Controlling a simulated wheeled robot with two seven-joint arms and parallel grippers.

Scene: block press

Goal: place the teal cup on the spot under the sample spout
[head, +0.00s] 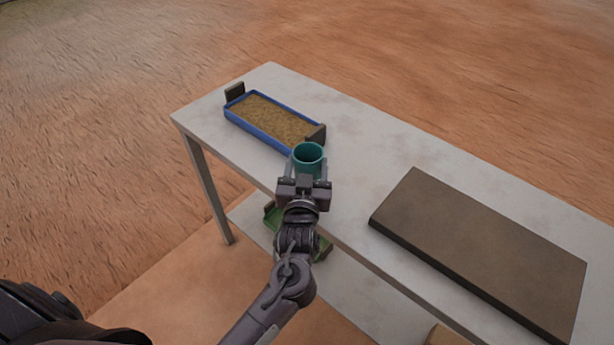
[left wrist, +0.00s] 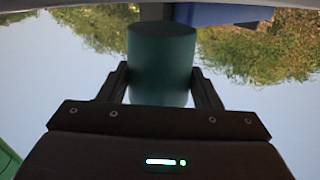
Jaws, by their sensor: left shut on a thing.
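The teal cup (head: 308,155) is in my left gripper (head: 306,170), held between its two fingers near the front edge of the table. In the head view its open top shows, and it looks upright. In the left wrist view the teal cup (left wrist: 162,60) stands between the two fingers of the left gripper (left wrist: 162,88). I cannot tell whether the cup touches the table. No sample spout or marked spot is recognisable in either view. My right gripper is not in view.
A blue tray (head: 262,132) of brown grainy material with dark end blocks lies on the pale table (head: 365,165), just behind the cup. A thick dark slab (head: 480,250) lies at the right. A green object (head: 272,216) is on the lower shelf. Table between cup and slab is clear.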

